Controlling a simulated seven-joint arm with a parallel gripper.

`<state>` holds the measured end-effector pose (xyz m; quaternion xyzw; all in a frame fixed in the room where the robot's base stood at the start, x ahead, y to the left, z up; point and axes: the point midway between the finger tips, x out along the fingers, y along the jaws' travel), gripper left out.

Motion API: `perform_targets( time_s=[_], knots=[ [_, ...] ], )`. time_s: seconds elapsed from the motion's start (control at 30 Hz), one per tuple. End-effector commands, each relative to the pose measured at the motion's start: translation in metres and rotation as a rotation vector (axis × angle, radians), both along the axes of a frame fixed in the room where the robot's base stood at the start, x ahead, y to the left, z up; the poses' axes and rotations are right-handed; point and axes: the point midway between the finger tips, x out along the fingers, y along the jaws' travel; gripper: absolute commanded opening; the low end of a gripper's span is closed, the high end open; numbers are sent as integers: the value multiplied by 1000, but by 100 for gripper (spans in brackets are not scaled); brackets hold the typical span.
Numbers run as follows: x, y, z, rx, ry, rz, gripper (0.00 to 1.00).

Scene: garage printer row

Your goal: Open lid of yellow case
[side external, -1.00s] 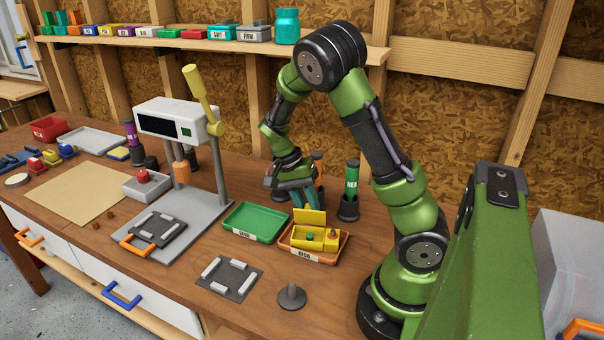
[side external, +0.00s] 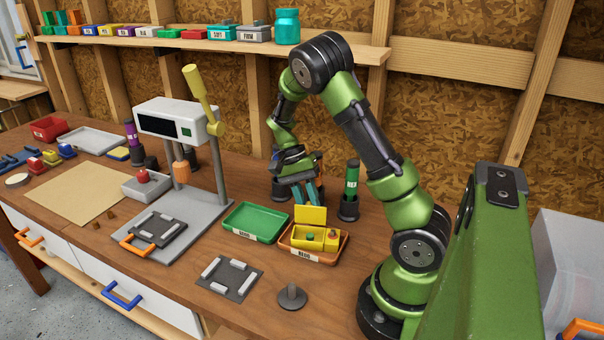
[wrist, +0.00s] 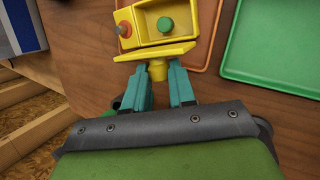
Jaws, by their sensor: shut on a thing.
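The yellow case (side external: 314,238) sits in the orange tray (side external: 338,252). Its lid (side external: 311,214) stands up along the back edge, and the inside is exposed. In the wrist view the case (wrist: 182,16) holds a green round piece (wrist: 165,24) and an orange-red piece (wrist: 124,29). The lid (wrist: 150,53) shows there nearly edge-on. My gripper (side external: 306,193) is behind the raised lid. In the wrist view my gripper (wrist: 158,72) is shut on the lid's yellow knob (wrist: 157,70), with one teal finger on each side.
A green tray (side external: 255,222) lies just left of the orange tray. A holder with a green tube (side external: 352,180) stands close behind on the right. The press (side external: 178,120) with its yellow lever is further left.

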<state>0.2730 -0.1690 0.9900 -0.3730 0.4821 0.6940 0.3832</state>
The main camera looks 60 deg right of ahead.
Motion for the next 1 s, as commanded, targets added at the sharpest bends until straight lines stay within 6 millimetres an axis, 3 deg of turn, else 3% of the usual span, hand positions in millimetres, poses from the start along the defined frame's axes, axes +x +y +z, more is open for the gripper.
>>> perform_targets(
  time_s=[0.03, 0.2, 0.57, 0.77, 1.0],
  knots=[
    [0, 0, 0, 0, -1, 0, 28],
    [0, 0, 0, -1, -1, 0, 51],
    [3, -1, 5, -1, -3, -1, 51],
    [18, -7, 34, -3, -7, 0, 51],
    [43, -18, 88, -4, -6, 0, 51]
  ],
)
